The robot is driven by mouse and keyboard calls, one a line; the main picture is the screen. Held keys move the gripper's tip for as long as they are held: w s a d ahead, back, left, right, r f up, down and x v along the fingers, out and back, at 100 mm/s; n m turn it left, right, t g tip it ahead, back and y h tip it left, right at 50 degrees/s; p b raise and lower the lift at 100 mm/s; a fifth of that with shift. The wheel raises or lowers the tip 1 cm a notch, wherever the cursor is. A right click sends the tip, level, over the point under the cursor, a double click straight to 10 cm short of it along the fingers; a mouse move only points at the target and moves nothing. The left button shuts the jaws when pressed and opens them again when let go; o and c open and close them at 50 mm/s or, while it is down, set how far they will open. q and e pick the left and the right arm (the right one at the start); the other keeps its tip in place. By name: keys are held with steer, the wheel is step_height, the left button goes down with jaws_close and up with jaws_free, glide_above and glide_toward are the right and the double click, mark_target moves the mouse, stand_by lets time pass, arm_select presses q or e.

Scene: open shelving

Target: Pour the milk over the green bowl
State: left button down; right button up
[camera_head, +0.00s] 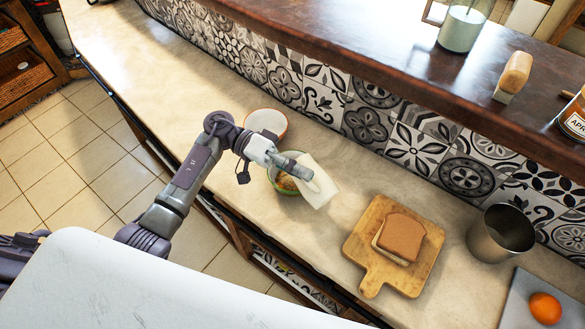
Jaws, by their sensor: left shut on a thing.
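The green bowl (279,186) stands on the counter with brownish contents inside. My left gripper (300,170) is above the bowl and shut on a white carton, which I take to be the milk (319,186). The milk is tilted and overlaps the right side of the bowl in the picture. I cannot see any stream of milk. The gripper and the milk hide part of the bowl. My right gripper is not in view.
A white bowl with a red rim (266,122) is behind the green bowl. A cutting board (370,262) with bread (403,236), a metal cup (499,236) and an orange (545,308) are to the right. A milky glass bottle (461,28) stands on the raised ledge. The counter's upper left is clear.

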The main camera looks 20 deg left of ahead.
arm_select(q)
steer(key=shift+w+a+r+h, duration=0.2)
steer(key=shift+a+h, duration=0.1)
steer(key=shift+a, duration=0.05)
steer(key=shift+w+a, duration=0.1)
steer(key=shift+a, duration=0.05)
steer(key=shift+r, duration=0.1)
steer(key=shift+a+h, duration=0.1)
steer(key=shift+h, duration=0.2)
steer(key=shift+w+a+r+n+g+h+p, duration=0.15)
steer(key=shift+a+r+n+g+h+p, duration=0.15)
steer(key=shift+h, duration=0.2)
steer(key=shift+w+a+r+n+h, duration=0.15)
steer(key=shift+w+a+n+h, duration=0.2)
steer(key=shift+a+h, duration=0.2)
stand_by(0.7)
